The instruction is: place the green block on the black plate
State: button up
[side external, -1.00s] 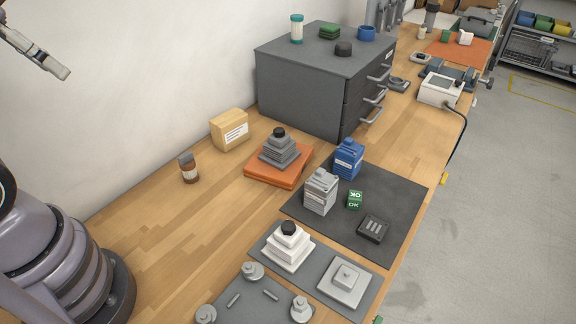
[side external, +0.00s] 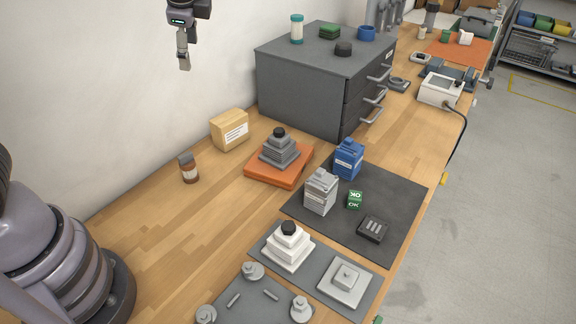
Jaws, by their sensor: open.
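The green block (side external: 355,200), with white OK lettering on its sides, stands on a dark mat (side external: 408,190) on the bench. A small low black plate-like piece with light bars on top (side external: 373,228) lies on the same mat, in front and to the right of the green block, apart from it. My gripper (side external: 184,64) hangs high at the upper left, in front of the wall, far from the block. It is open, with nothing seen in it.
Behind are an orange tray (side external: 262,178) with a stepped grey stack and a grey drawer cabinet (side external: 300,95). White parts (side external: 288,250) sit in front.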

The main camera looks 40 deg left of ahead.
jog(key=w+d+f+m+t+y, duration=0.1)
jog(key=w+d+f+m+y, duration=0.1)
jog(key=w+d+f+m, duration=0.4)
jog(key=m+t, duration=0.6)
jog(key=m, duration=0.3)
send_near(354, 201)
jog(key=a+r, duration=0.8)
jog(key=r, duration=0.1)
jog(key=s+d+f+m, duration=0.1)
jog(key=d+f, duration=0.1)
jog(key=f, duration=0.1)
jog(key=s+d+f+m+t+h, duration=0.1)
jog(key=d+f+m, duration=0.1)
jog(key=d+f, duration=0.1)
jog(key=s+d+f+m+t+h, duration=0.1)
jog(key=d+f+m, duration=0.1)
jog(key=f, duration=0.1)
jog(key=shift+d, duration=0.15)
jog(key=shift+m, duration=0.3)
jog(key=x, duration=0.8)
jog(key=shift+f, duration=0.1)
jog(key=x, duration=0.5)
jog(key=shift+w, duration=0.4)
